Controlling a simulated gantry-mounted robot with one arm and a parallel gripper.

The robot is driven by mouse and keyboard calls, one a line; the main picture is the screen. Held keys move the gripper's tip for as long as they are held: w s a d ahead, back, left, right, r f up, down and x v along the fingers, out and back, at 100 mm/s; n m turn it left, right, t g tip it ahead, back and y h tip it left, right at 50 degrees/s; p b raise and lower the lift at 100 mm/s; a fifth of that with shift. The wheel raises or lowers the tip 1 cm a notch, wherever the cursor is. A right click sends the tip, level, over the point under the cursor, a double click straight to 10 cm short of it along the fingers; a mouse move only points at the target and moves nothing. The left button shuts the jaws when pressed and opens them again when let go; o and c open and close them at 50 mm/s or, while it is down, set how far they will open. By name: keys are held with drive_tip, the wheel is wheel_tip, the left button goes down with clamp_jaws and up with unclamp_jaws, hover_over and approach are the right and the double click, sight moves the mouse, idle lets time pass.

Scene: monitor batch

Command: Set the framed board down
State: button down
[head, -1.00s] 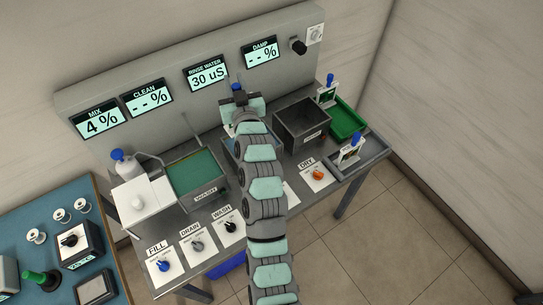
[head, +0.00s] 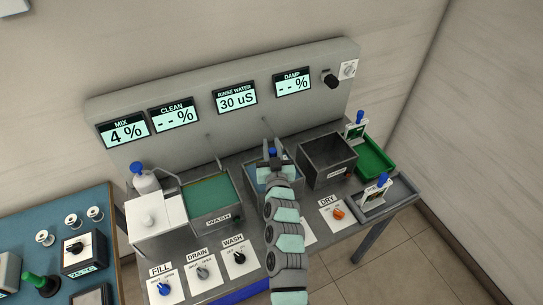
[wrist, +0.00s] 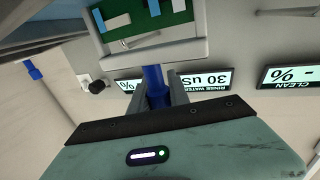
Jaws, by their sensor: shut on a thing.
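My gripper (head: 272,162) is over the blue rinse basin (head: 252,172) in the middle of the bench. In the wrist view my gripper (wrist: 158,97) is shut on the blue handle (wrist: 154,82) of the framed board (wrist: 196,50). This board has a pale grey frame around a green face with white and light blue parts. In the head view only the blue handle top (head: 272,152) shows clearly; my arm hides most of the board and basin. I cannot tell whether the board touches the basin.
A green-filled wash tank (head: 211,196) stands left of the basin and a dark open dryer box (head: 327,158) right. Two other blue-handled boards stand at the green tray (head: 376,160) and the grey tray (head: 398,200). Control knobs line the front edge; a display panel (head: 190,140) stands behind.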

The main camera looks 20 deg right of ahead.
wheel_tip(320, 180, down, 4)
drive_tip(key=shift+f+b, duration=0.1)
drive_tip(key=shift+b, duration=0.9)
drive_tip(key=c, duration=1.2)
unclamp_jaws()
drive_tip(key=shift+c, duration=0.2)
drive_tip(key=shift+r, duration=0.2)
drive_tip(key=p+v, duration=0.2)
drive_tip(key=v, duration=1)
drive_tip(key=shift+r, duration=0.2)
